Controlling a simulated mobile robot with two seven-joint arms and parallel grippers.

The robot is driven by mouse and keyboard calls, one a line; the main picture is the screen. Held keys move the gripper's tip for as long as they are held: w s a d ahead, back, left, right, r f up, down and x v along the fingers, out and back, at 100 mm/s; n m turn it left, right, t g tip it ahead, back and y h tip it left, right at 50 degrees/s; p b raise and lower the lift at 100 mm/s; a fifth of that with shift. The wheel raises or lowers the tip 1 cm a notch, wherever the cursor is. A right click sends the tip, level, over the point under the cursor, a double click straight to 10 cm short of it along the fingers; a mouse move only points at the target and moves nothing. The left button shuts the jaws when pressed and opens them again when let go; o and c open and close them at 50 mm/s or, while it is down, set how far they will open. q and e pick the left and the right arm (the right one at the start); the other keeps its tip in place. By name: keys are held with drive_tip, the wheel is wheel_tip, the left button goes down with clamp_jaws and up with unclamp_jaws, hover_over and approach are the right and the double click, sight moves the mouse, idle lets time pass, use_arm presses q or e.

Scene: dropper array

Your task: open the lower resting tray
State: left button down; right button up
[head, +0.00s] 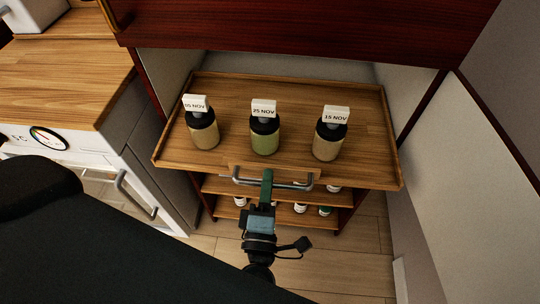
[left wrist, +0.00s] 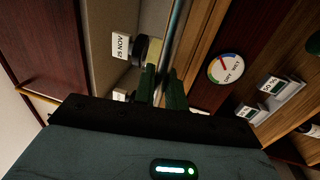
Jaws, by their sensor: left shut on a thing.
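The wooden tray (head: 240,97) juts out from under a dark red cabinet body in the head view. It carries three dark-capped dropper bottles with date cards: one at left (head: 203,131), one reading 25 NOV (head: 265,137) in the middle, and one reading 15 NOV (head: 328,141) at right. A metal bar handle (head: 296,187) is on its front edge. My left gripper (head: 267,184) is shut on the middle of this handle. The left wrist view shows its green fingers (left wrist: 162,87) at the bar (left wrist: 176,38). My right gripper is in neither view.
The dark red upper body (head: 310,35) overhangs the back of the tray. Lower shelves (head: 275,210) with small bottles sit beneath it. A white cabinet with a handle (head: 135,194) stands close at left, a pale panel (head: 480,170) at right. Bare floor (head: 340,262) lies in front.

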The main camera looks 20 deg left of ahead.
use_arm(q)
drive_tip(key=shift+r+v, duration=0.15)
drive_tip(key=shift+v, duration=0.7)
drive_tip(key=shift+r+v, duration=0.15)
drive_tip(key=shift+v, duration=0.7)
drive_tip(key=shift+r+v, duration=0.2)
drive_tip(key=shift+v, duration=0.6)
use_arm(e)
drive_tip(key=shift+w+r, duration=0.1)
use_arm(q)
drive_tip(key=shift+s, duration=0.1)
drive_tip(key=c, duration=1.8)
unclamp_jaws()
drive_tip(key=shift+f, duration=0.1)
